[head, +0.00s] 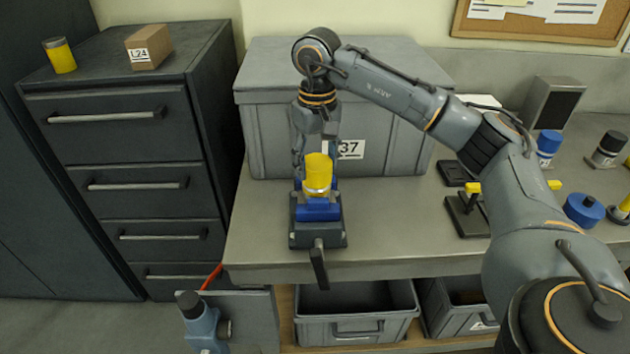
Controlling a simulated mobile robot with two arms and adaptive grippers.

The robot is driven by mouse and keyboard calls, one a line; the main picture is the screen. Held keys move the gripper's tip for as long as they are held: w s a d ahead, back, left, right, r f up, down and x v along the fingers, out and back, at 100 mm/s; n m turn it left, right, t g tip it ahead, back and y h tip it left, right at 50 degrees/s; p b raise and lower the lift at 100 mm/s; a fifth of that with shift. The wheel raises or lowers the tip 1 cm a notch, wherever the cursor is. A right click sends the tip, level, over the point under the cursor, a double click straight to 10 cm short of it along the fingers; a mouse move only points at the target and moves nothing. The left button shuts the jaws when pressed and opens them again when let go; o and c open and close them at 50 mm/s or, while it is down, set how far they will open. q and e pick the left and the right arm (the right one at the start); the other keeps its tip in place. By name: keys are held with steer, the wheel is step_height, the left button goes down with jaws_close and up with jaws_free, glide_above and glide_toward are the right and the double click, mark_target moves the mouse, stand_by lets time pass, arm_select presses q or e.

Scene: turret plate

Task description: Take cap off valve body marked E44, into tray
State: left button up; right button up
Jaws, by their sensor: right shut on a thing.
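A yellow cylindrical cap (317,170) with a silvery band below it stands upright over a blue and dark vise (318,232) at the front of the bench. My right gripper (316,156) points down from above and is shut on the yellow cap. The valve body under the cap is mostly hidden, and no E44 marking can be read. I cannot tell whether cap and body are apart. No tray can be picked out for certain. My left gripper is not in view.
A large grey crate (270,130) stands behind the vise. Blue (549,143) and dark (607,150) cylinders and a blue round part (584,210) are at the right. Grey bins (357,329) sit below. A drawer cabinet (120,130) holds a box (149,47) and yellow can (60,56).

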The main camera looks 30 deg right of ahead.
mark_target(317, 162)
steer(key=shift+r+p, duration=2)
steer(key=shift+r, duration=0.75)
